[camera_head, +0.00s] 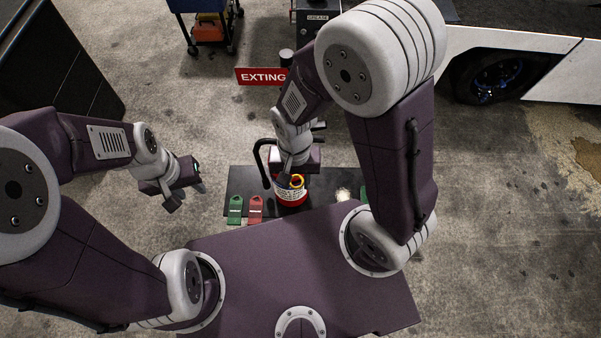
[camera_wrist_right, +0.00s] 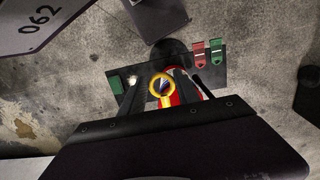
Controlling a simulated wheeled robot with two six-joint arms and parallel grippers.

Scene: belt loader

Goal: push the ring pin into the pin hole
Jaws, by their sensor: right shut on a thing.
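The yellow ring of the ring pin (camera_head: 297,180) shows at my right gripper (camera_head: 291,178), just above a red fire extinguisher (camera_head: 291,198) with a white label. In the right wrist view the yellow ring (camera_wrist_right: 153,91) lies between the fingertips of my right gripper (camera_wrist_right: 161,86), which is shut on it. The red extinguisher (camera_wrist_right: 174,98) shows behind the ring. The pin hole cannot be made out, and whether the pin is in it cannot be told. My left gripper (camera_head: 187,196) is empty, its fingers apart, left of the dark stand.
The extinguisher stands on a dark stand (camera_head: 236,180). A green tag (camera_head: 235,208) and a red tag (camera_head: 255,208) lie at its left. A black hose (camera_head: 258,160) curves beside my right gripper. A red sign (camera_head: 262,76) stands behind. Floor around my left gripper is clear.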

